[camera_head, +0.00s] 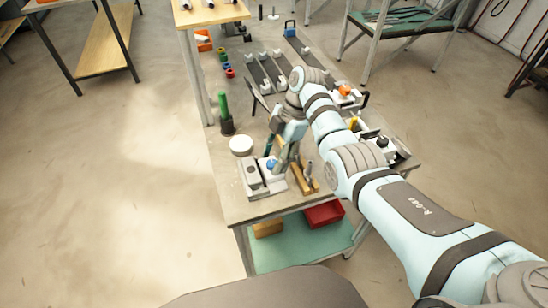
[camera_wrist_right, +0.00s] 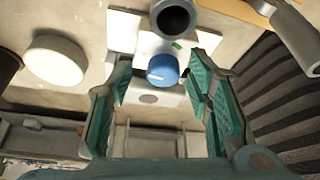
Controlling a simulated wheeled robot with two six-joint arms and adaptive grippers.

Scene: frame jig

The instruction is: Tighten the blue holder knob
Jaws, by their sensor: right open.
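The blue knob (camera_head: 271,163) is small and round and sits on a light grey holder (camera_head: 252,178) near the front of the workbench. In the right wrist view the blue knob (camera_wrist_right: 163,69) shows between the fingertips of my right gripper (camera_wrist_right: 160,84), with space on both sides. My right gripper (camera_head: 277,152) is open and empty, close by the knob in the head view. The wrist view does not clearly show how far the fingertips are from it in depth. My left gripper is not in view.
A white round lid or disc (camera_head: 241,145) lies left of the holder; it also shows in the wrist view (camera_wrist_right: 54,60). A green-handled tool (camera_head: 224,112) stands behind it. A wooden block (camera_head: 302,178) is to the right. A red bin (camera_head: 323,213) sits on the lower shelf.

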